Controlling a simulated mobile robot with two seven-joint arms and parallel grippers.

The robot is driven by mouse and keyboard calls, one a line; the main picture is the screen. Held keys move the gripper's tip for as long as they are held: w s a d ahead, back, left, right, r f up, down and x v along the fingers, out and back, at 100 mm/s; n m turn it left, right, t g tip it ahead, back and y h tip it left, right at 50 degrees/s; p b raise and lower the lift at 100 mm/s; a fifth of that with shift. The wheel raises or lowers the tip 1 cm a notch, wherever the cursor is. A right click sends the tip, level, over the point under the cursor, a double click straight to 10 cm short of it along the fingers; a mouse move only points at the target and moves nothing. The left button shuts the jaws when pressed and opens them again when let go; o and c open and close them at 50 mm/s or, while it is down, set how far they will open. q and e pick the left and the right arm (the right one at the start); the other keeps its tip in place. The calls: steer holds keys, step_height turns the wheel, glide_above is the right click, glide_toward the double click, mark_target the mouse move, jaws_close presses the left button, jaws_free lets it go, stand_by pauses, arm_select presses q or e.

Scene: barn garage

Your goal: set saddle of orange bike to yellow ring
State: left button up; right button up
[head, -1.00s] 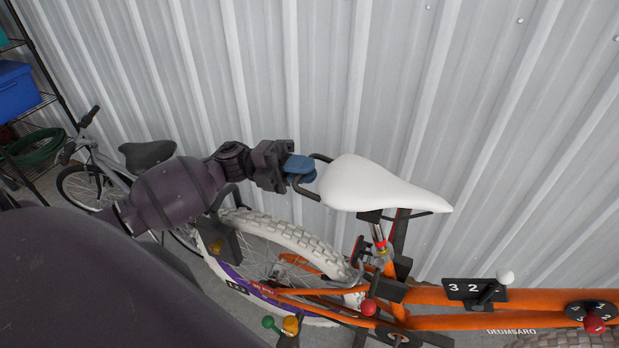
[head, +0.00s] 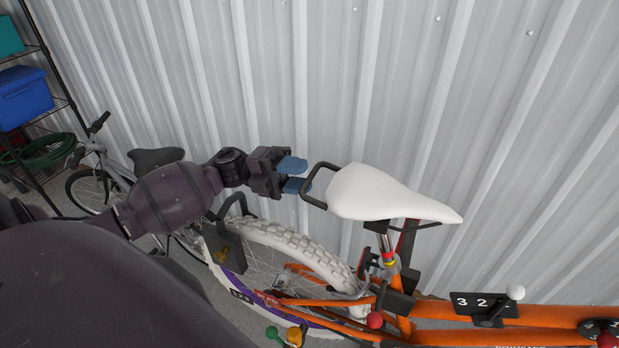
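The orange bike (head: 448,309) stands by the wall with its white saddle (head: 385,193) on a silver post (head: 384,242). Small red and yellow bands show low on the post, the yellow ring (head: 389,262) just above the frame clamp. A black loop handle (head: 318,167) sticks out from the saddle's rear. My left gripper (head: 294,176) is open at the left end of this handle, its two blue fingers parted. The lower finger overlaps the handle's edge in the picture; I cannot tell whether they touch. My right gripper is not in view.
A corrugated metal wall (head: 300,80) runs close behind the bike. A grey bike (head: 100,180) and a shelf with a blue box (head: 25,97) stand at left.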

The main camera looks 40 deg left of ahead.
arm_select(q)
steer(key=b+v, duration=0.1)
steer(key=v, duration=0.7)
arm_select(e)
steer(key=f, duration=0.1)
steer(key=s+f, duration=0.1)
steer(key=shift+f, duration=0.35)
arm_select(q)
steer(key=shift+a, duration=0.1)
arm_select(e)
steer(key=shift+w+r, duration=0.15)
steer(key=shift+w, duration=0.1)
